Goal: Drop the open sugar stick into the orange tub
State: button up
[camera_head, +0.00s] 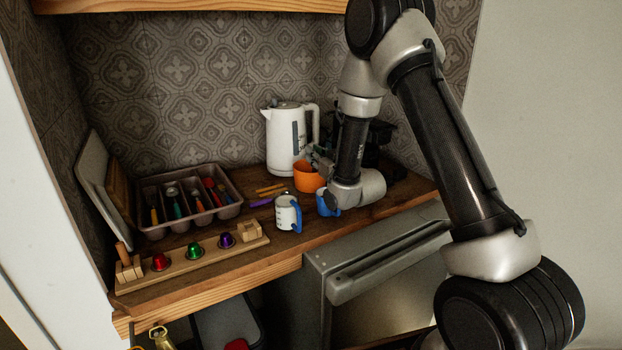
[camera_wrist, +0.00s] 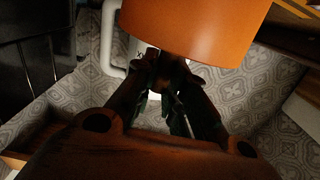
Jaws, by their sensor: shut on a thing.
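The orange tub (camera_head: 306,180) stands on the wooden counter in front of the white kettle. In the wrist view the orange tub (camera_wrist: 200,28) fills the upper middle, just beyond the fingertips. My gripper (camera_head: 320,163) is beside the tub's upper right, partly hidden by my arm. In the wrist view my gripper (camera_wrist: 172,82) has its dark fingers close together. A thin pale sliver, probably the sugar stick (camera_wrist: 180,103), shows between them; most of it is hidden. I cannot tell whether its end is over the tub's opening.
The white kettle (camera_head: 286,138) stands behind the tub. Brown sticks (camera_head: 270,189) and a purple stick (camera_head: 260,202) lie to its left. A white mug (camera_head: 287,213) and a blue mug (camera_head: 325,204) stand in front. A cutlery tray (camera_head: 225,210) and capsule rack (camera_head: 190,265) are left.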

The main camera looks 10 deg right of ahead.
jog(key=o, duration=0.7)
jog(key=shift+o, duration=0.2)
jog(key=v, duration=0.7)
jog(key=shift+s, duration=0.25)
jog(key=shift+d+r, duration=0.1)
